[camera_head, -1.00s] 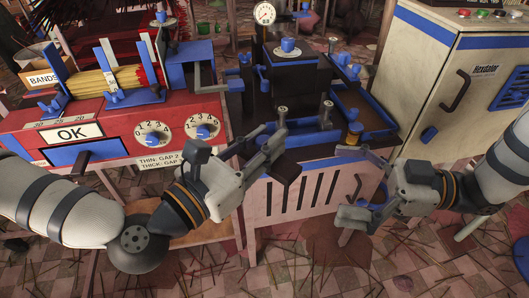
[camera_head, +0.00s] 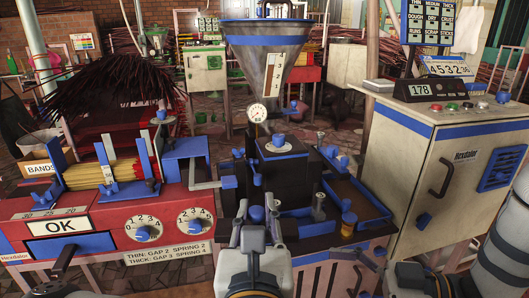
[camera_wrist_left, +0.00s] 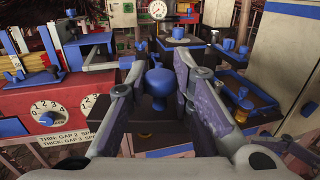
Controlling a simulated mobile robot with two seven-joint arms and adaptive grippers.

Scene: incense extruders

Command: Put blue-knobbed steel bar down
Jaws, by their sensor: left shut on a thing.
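My left gripper (camera_head: 258,222) is over the front of the dark press machine (camera_head: 240,194), in the middle of the head view. In the left wrist view its two fingers (camera_wrist_left: 157,92) are on either side of a blue knob (camera_wrist_left: 158,82). The fingers are shut on the blue-knobbed steel bar. The knob also shows in the head view (camera_head: 257,214). The steel of the bar is mostly hidden by the fingers. My right gripper (camera_head: 368,262) is low at the right, partly cut off and apart from the machine; its opening is unclear.
A blue-edged tray (camera_head: 362,205) with small knobbed parts is on the right of the machine top. A gauge (camera_head: 257,113) and a large hopper (camera_head: 266,60) stand behind. A red machine (camera_head: 110,220) with dials is left; a cream cabinet (camera_head: 440,150) is right.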

